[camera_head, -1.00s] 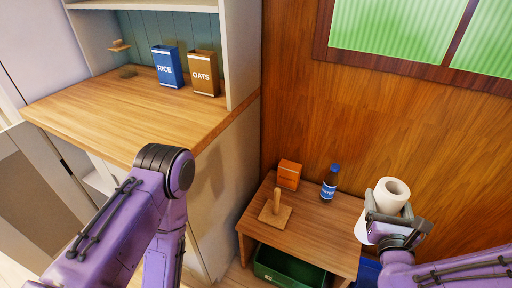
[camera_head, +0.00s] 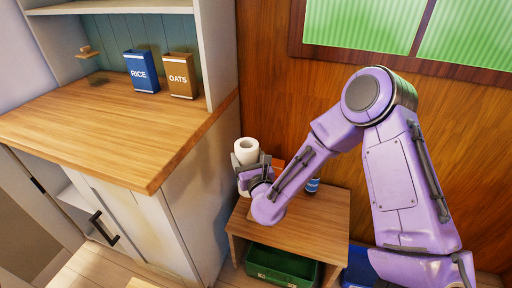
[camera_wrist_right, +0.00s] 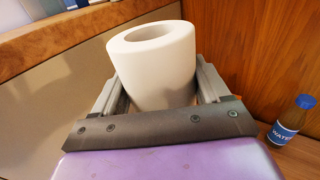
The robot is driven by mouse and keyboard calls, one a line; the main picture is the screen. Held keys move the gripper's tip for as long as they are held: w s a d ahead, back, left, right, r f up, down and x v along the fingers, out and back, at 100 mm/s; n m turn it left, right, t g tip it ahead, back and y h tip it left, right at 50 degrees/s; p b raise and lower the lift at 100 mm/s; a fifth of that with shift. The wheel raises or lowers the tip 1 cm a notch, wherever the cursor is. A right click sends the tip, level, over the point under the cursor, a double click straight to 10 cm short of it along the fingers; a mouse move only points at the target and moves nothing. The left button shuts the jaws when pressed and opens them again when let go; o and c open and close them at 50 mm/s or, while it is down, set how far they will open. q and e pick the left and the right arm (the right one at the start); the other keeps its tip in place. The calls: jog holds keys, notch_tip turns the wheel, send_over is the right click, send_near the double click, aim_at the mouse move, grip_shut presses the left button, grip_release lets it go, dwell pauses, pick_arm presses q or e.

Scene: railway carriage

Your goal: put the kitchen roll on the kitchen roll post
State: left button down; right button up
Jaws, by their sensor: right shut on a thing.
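The white kitchen roll (camera_head: 248,146) is upright between the jaws of my right gripper (camera_head: 246,164), above the left part of the small table (camera_head: 327,223). In the right wrist view the roll (camera_wrist_right: 155,66) shows its open core at the top, with the fingers of my gripper (camera_wrist_right: 157,88) on both sides of it. My left gripper is out of view.
A water bottle (camera_head: 313,185) stands on the small table; it also shows in the right wrist view (camera_wrist_right: 288,122). An orange box (camera_head: 278,163) is mostly hidden behind my arm. The cabinet with the wooden counter (camera_head: 110,130) rises close to the left. A green crate (camera_head: 282,265) is under the table.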

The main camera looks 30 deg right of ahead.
jog(key=w+d+f+m+g+h, duration=0.1)
jog(key=w+d+m+h, duration=0.1)
jog(key=d, duration=0.6)
jog(key=shift+w+d+f+h, duration=0.15)
jog(key=shift+w+d+h, duration=0.15)
jog(key=shift+w+h, duration=0.4)
jog(key=shift+s, duration=0.1)
notch_tip(320, 180, down, 3)
jog(key=b, duration=0.3)
jog(key=shift+s+a+f+b, duration=0.1)
jog(key=shift+b, duration=0.2)
